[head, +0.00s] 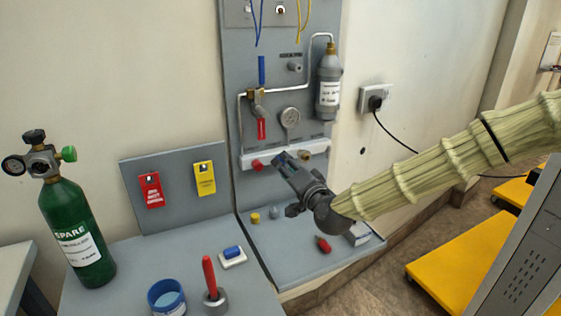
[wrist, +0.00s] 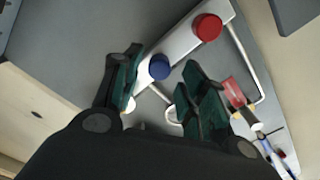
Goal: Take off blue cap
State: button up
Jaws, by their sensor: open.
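The blue cap (wrist: 159,67) is round and sits on the pale manifold bar (wrist: 184,42) in the wrist view, between my two open fingers and a little beyond their tips. My gripper (wrist: 165,72) is open and empty, with dark green finger pads on either side of the cap. In the head view my gripper (head: 284,163) is in front of the manifold bar on the grey wall panel and hides the blue cap there. A red cap (wrist: 207,27) is on the same bar; it also shows in the head view (head: 257,165), left of my gripper.
Above the bar are a gauge (head: 290,117), a red-handled valve (head: 262,128) and a grey cylinder (head: 329,85). The bench (head: 200,255) below holds a blue container (head: 166,297), a red rod (head: 209,277) and small loose parts. A green cylinder (head: 76,230) stands left.

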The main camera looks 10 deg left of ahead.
jog(key=shift+d+f+m, duration=0.1)
jog(key=shift+d+m, duration=0.05)
jog(key=shift+m, duration=0.75)
jog(key=shift+m+b, duration=0.4)
jog(key=shift+m, duration=1.1)
